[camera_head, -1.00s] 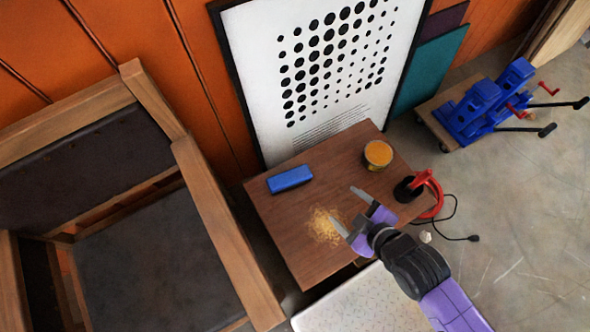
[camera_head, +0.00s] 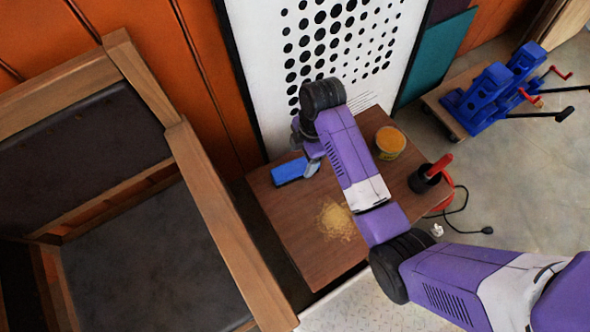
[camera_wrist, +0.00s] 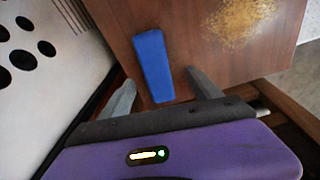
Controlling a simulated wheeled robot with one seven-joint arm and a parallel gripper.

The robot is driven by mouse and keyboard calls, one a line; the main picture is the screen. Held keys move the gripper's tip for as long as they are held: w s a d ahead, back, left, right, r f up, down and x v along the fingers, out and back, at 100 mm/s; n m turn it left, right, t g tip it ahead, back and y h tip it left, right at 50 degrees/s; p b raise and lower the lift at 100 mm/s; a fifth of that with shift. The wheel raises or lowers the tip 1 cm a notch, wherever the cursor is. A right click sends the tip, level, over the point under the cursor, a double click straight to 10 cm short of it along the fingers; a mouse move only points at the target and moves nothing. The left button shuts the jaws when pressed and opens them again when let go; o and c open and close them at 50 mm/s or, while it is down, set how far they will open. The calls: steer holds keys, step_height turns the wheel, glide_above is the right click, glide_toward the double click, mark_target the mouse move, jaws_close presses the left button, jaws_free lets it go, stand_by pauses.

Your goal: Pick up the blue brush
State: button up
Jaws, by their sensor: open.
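The blue brush (camera_head: 288,171) lies on the brown wooden table near its back left edge. In the wrist view the blue brush (camera_wrist: 153,62) is a long blue block, with its near end between the fingertips. My gripper (camera_wrist: 160,90) is open, one finger on each side of that end with a gap at both sides. In the head view my gripper (camera_head: 312,166) is over the right end of the brush, partly hidden by my arm. I cannot tell the exact height of the fingers above the table.
The wooden table (camera_head: 290,225) also carries a pile of yellowish shavings (camera_head: 336,221), an orange-topped tin (camera_head: 390,142) and a black-and-red tool (camera_head: 428,177). A dotted poster (camera_head: 290,30) stands behind. A wooden armchair (camera_head: 215,215) is at left. Blue presses (camera_head: 490,95) stand at right.

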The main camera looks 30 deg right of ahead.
mark_target(295, 167)
steer(key=f, duration=0.2)
steer(key=a+f+b, duration=0.1)
steer(key=f, duration=0.1)
steer(key=w+f+b, duration=0.1)
steer(key=f, duration=0.2)
steer(key=shift+a+f, duration=0.1)
steer(key=shift+a, duration=0.3)
steer(key=shift+c, duration=0.4)
jaws_close()
step_height(295, 167, up, 20)
steer(key=p, duration=0.7)
